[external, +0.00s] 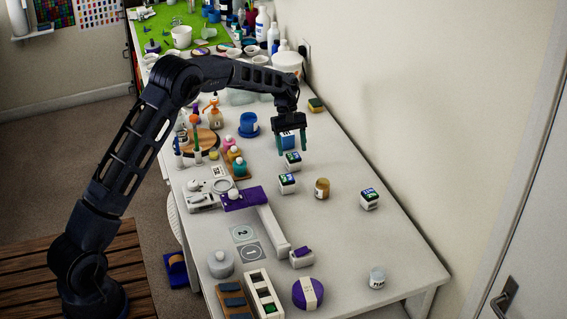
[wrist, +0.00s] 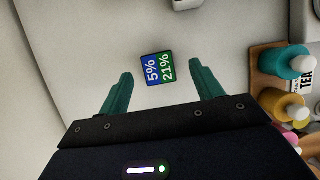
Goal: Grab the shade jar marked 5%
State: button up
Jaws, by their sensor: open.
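In the wrist view a jar lid (wrist: 158,69) has a label split into a blue half reading 5% and a green half reading 21%. It lies between my open fingers (wrist: 162,72), near the tips, with nothing gripped. It seems to be the white jar (external: 293,161) just below my gripper (external: 293,150) in the external view. Two similar white jars with green and blue tops stand nearby, one just in front (external: 287,184) and one to the right (external: 370,199). Their markings are too small to read.
An amber jar (external: 322,188) stands right of the nearer white jars. Coloured bottles (external: 236,160) stand to the left, also in the wrist view (wrist: 287,64). The wall runs along the right; white tabletop between jars is clear.

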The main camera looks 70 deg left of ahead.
aim_at(294, 156)
jog(key=shift+x, duration=3)
jog(key=shift+w+a, duration=0.15)
jog(key=shift+c, duration=0.3)
jog(key=c, duration=1.1)
